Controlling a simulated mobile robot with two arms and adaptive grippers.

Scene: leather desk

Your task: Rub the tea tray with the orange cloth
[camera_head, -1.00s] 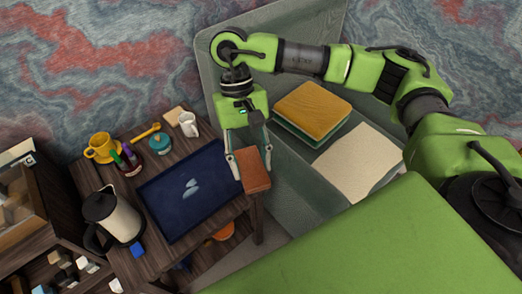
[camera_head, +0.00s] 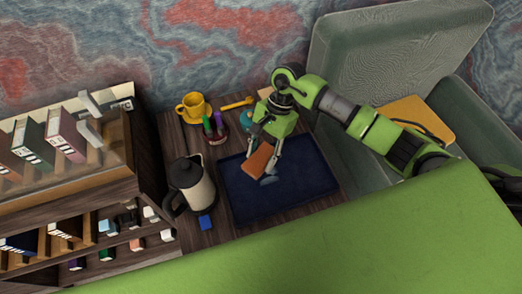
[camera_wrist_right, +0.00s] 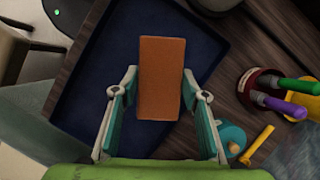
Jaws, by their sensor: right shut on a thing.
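The orange cloth (camera_head: 260,159) is a folded brown-orange block. It also shows in the right wrist view (camera_wrist_right: 161,80), between my fingers. My right gripper (camera_head: 263,154) is shut on it and holds it over the dark blue tea tray (camera_head: 312,180). Whether the cloth touches the tray I cannot tell. The tray lies flat on the wooden desk and also shows in the right wrist view (camera_wrist_right: 92,112). A pale smudge (camera_head: 269,180) is on the tray just beside the cloth. My left gripper is not in view.
A kettle (camera_head: 192,184) and a blue block (camera_head: 206,222) stand left of the tray. A yellow cup (camera_head: 193,107), a red pen holder (camera_head: 215,133), a teal jar (camera_wrist_right: 230,136) and a yellow stick (camera_head: 237,103) are behind it. A shelf with binders (camera_head: 65,135) is at the left.

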